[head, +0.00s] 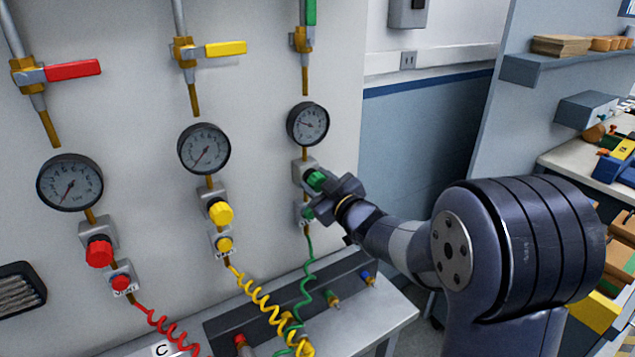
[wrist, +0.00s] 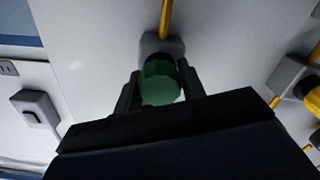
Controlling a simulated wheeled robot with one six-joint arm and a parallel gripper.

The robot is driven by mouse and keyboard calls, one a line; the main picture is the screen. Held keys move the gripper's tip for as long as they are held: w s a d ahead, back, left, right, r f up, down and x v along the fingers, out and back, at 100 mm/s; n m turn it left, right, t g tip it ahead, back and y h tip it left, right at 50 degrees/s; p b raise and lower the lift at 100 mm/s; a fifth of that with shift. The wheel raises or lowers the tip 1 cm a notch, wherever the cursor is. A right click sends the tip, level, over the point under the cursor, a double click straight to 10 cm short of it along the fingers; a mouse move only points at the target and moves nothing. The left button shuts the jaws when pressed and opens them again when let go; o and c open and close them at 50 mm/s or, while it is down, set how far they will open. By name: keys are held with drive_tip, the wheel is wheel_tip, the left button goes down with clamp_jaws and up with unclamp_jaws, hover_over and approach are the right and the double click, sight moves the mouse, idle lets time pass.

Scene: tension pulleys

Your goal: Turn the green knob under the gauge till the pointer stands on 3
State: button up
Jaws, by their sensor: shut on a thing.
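The green knob (head: 315,180) sits on a grey valve block below the right-hand gauge (head: 308,123) in the head view. In the wrist view the green knob (wrist: 159,85) is between the two fingers of my gripper (wrist: 160,92). My gripper (head: 328,190) is shut on the knob, coming from the right. The gauge's dark pointer leans to the upper left; its numerals are too small to read. The gauge does not show in the wrist view.
A smaller green vent knob (head: 307,213) sits just below my gripper, with a coiled green hose (head: 308,265) under it. The yellow knob (head: 221,213) and red knob (head: 99,252) are to the left. A bench (head: 375,325) stands below.

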drive_tip(key=o, duration=1)
drive_tip(key=b+v, duration=0.2)
drive_tip(key=v, duration=0.8)
drive_tip(key=shift+s+d, duration=0.25)
drive_tip(key=shift+s, duration=0.1)
drive_tip(key=shift+w, duration=0.1)
drive_tip(key=p+x, duration=0.2)
drive_tip(key=x, duration=0.8)
drive_tip(key=shift+w+a, duration=0.25)
